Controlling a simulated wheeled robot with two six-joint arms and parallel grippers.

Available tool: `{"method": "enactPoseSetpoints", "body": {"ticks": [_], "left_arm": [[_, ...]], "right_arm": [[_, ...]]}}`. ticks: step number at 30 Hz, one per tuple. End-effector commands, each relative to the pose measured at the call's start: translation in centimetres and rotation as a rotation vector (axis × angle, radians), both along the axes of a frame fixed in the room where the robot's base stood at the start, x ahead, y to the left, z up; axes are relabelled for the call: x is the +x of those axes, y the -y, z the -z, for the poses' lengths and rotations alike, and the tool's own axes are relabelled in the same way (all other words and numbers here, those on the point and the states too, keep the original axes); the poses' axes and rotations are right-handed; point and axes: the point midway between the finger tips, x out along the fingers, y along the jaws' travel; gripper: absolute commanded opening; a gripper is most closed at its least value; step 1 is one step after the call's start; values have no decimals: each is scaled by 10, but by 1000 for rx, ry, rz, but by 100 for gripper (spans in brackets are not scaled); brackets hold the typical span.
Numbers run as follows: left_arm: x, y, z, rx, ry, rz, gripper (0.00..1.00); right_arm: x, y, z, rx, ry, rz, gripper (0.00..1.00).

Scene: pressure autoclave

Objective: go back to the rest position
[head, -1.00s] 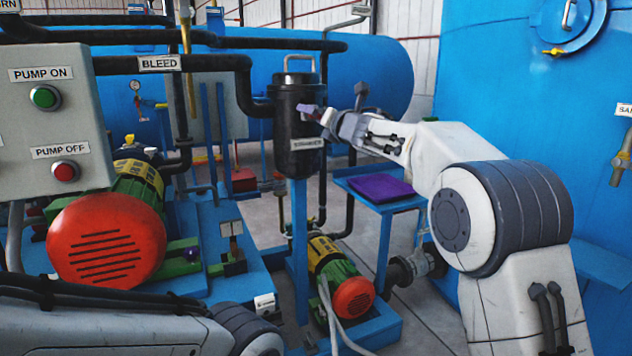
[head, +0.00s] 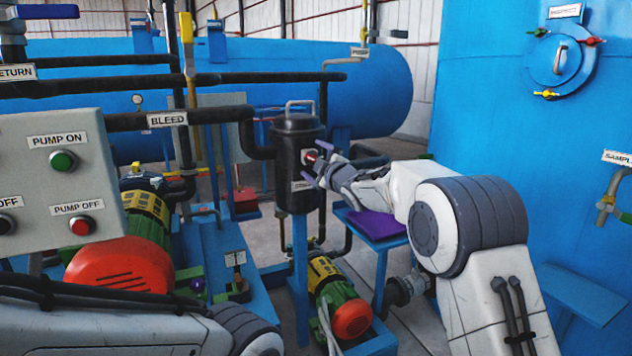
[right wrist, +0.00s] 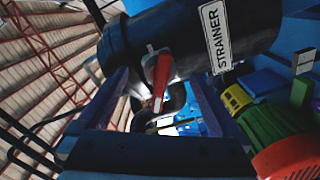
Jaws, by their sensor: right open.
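My right gripper (head: 318,160) is open in front of the black strainer (head: 297,205) in the head view. Its two fingers are spread apart. A small red handle (head: 311,157) on the strainer's side shows between them. In the right wrist view the red handle (right wrist: 160,75) hangs from a fitting on the strainer (right wrist: 190,40) between the open fingers (right wrist: 160,110), with space on both sides. I cannot tell how deep it lies between them. My left arm link crosses the lower left of the head view; its gripper is out of view.
A grey pump panel (head: 50,215) stands at left, above a motor with a red cover (head: 120,275). A smaller green pump (head: 335,300) sits below the strainer. A purple pad (head: 375,225) lies on a blue stand. A large blue tank (head: 490,120) stands at right.

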Motion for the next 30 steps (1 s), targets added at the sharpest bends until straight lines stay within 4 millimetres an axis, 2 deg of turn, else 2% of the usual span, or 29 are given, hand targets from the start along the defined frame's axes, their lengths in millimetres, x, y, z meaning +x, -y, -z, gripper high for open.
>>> {"method": "enactPoseSetpoints", "body": {"ticks": [1, 3, 15, 21, 30], "left_arm": [[0, 0, -14, 0, 0, 0, 88], [0, 0, -24, 0, 0, 0, 88], [0, 0, -72, 0, 0, 0, 88], [0, 0, -80, 0, 0, 0, 88], [0, 0, -81, 0, 0, 0, 88]], "right_arm": [[0, 0, -6, 49, -26, 0, 100], [0, 1, -6, 119, -59, 1, 100], [1, 2, -5, 462, -211, 1, 100], [1, 2, -3, 541, -246, 0, 100], [1, 2, -1, 558, -253, 1, 100]]}}
